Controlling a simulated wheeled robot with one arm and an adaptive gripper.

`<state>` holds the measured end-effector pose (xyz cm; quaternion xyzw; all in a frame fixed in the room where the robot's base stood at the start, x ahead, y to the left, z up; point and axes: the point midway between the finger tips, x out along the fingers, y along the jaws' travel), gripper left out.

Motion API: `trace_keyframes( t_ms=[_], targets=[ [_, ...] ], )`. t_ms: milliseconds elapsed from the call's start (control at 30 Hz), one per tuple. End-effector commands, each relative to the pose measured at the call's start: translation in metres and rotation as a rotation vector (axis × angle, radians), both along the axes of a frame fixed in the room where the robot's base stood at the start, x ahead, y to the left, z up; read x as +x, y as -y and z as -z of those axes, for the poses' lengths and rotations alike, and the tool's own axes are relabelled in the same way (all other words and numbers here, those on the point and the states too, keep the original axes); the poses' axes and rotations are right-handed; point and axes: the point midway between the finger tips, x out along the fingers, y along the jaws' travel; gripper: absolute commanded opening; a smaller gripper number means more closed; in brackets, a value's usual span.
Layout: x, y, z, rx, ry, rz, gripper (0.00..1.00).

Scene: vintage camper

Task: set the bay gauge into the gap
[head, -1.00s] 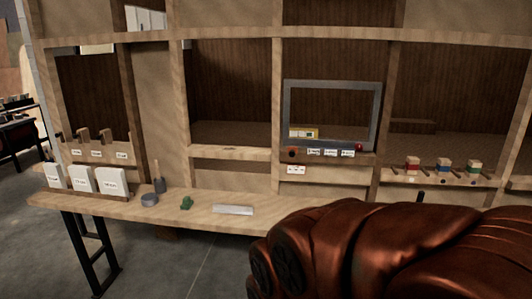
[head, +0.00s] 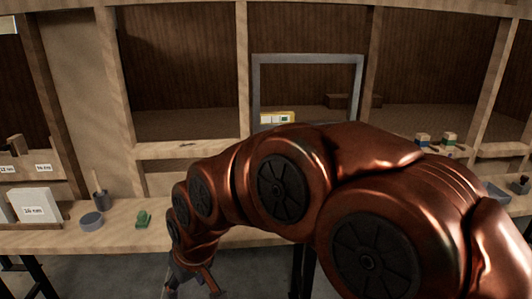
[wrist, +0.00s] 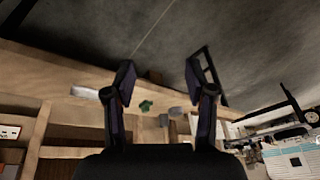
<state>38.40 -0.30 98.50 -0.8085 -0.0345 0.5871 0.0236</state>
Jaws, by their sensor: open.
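No object is plainly marked as the bay gauge. White blocks with "mm" labels (head: 36,205) stand in a wooden holder on the bench at the left of the head view, one reading about 16 mm. My gripper (head: 190,282) is low at the bottom of the head view, in front of the bench edge. In the wrist view my gripper (wrist: 160,78) is open and empty, its two dark fingers spread apart. A silver bar (wrist: 84,92) lies on the bench beyond the left finger. I cannot tell which opening in the wooden shelving is the gap.
The bench (head: 68,240) also carries a green object (head: 143,219), a round grey tin (head: 92,220) and a dark pot (head: 100,198). A grey frame (head: 256,95) stands in a bay with a yellow device (head: 277,118). My arm hides the bench's middle.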

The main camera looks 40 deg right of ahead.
Motion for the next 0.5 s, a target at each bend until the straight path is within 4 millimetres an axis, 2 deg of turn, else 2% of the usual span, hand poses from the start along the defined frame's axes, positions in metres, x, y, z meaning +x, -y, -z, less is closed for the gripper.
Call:
trace_keyframes(
  t_ms=[33,100,267,400,500],
  targets=[
    [0.03,0.005,0.013,0.017,0.07,0.014,0.55],
    [0.074,0.014,0.012,0.034,0.185,0.034,0.55],
    [0.164,0.048,0.007,0.061,0.444,0.1,0.55],
    [0.23,0.096,-0.004,0.061,0.673,0.183,0.55],
    [0.266,0.139,-0.011,0.046,0.831,0.255,0.55]
  ],
)
